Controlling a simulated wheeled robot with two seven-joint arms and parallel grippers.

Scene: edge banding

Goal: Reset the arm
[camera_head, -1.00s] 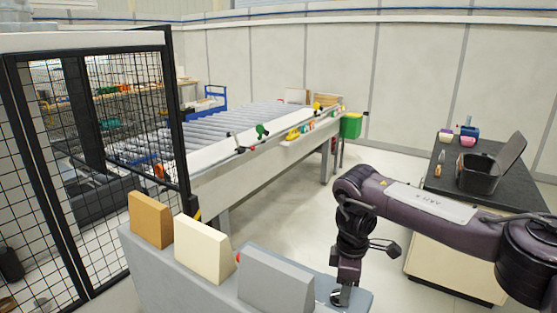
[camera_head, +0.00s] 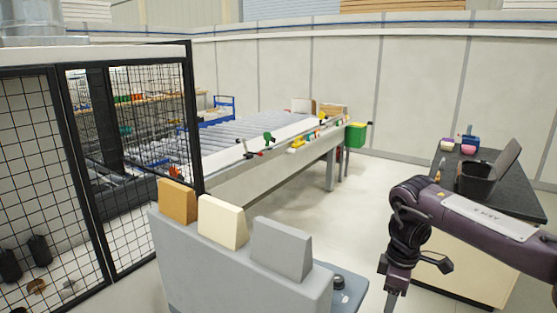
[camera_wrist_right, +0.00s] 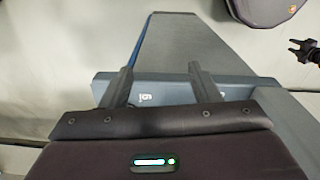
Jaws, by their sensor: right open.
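My right arm (camera_head: 480,222) comes in from the right in the head view, elbow raised and forearm hanging down. My right gripper (camera_head: 391,305) is at the bottom edge there, beside the right end of the grey machine (camera_head: 220,272), its fingertips cut off. In the right wrist view, my right gripper (camera_wrist_right: 162,80) shows two parallel grey fingers spread wide with nothing between them. A grey-blue surface with small white markings lies beyond the fingers. My left arm does not show in the head view.
A small round dark knob (camera_head: 338,283) stands on the machine's right end. A dark worktable (camera_head: 515,205) with a black bin (camera_head: 477,181) is at right. A black mesh fence (camera_head: 120,165) stands left. A roller conveyor (camera_head: 225,138) runs behind. Floor between conveyor and worktable is clear.

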